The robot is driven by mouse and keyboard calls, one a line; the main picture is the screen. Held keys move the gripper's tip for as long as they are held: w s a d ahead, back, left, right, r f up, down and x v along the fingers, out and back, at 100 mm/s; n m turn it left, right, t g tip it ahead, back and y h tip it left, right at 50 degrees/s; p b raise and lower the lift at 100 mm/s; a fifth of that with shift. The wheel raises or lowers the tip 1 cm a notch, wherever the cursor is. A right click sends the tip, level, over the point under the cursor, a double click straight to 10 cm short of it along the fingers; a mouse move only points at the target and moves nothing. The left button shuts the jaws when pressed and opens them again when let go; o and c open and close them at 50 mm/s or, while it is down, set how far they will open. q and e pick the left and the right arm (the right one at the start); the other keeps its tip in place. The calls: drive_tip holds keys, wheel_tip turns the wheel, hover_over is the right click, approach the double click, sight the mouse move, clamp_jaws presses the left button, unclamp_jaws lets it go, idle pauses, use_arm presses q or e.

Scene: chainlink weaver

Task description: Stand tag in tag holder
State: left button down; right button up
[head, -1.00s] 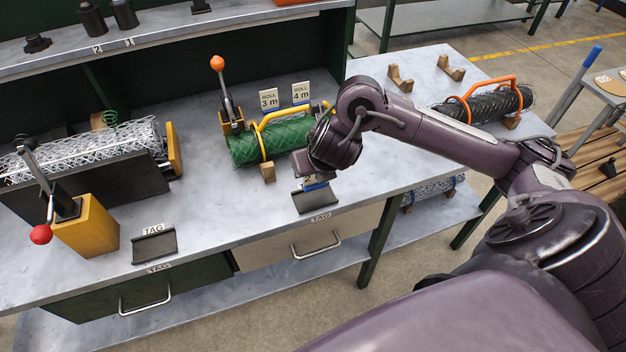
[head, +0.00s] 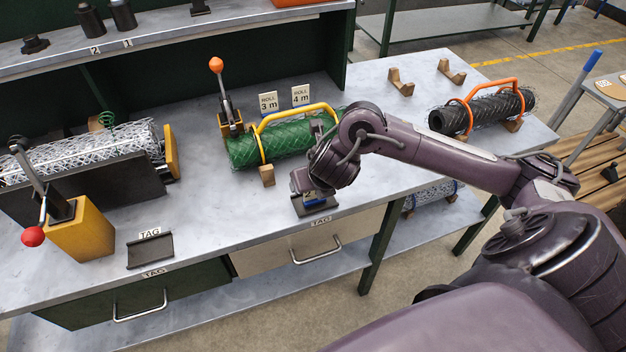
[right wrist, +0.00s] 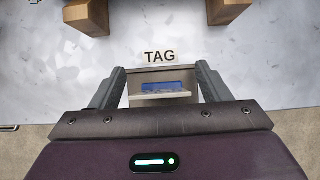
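The tag, a small plate with a blue strip (right wrist: 167,87), is between the two fingers of my right gripper (right wrist: 160,80). In the head view the tag (head: 313,196) shows just under the gripper (head: 308,188). It is right at a dark tag holder (head: 317,208) labelled TAG, on the bench's front edge; whether it rests in the slot is hidden. The fingers stand on either side of the tag, close to its ends; I cannot tell whether they press on it. My left gripper is not in view.
A second, empty tag holder (head: 150,250) lies to the left. A green mesh roll (head: 275,145) with a yellow handle lies just behind the gripper, with ROLL signs behind it. A black roll (head: 484,108) lies at the right. The bench (head: 215,215) is clear between the holders.

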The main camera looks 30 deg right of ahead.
drive_tip(key=shift+r+p, duration=0.3)
drive_tip(key=shift+r, duration=0.05)
drive_tip(key=p+v, duration=0.6)
drive_tip(key=v, duration=0.5)
drive_tip(key=shift+s+r+p, duration=0.25)
drive_tip(key=shift+s+p, duration=0.05)
drive_tip(key=shift+p, duration=0.05)
drive_tip(key=shift+a, duration=0.1)
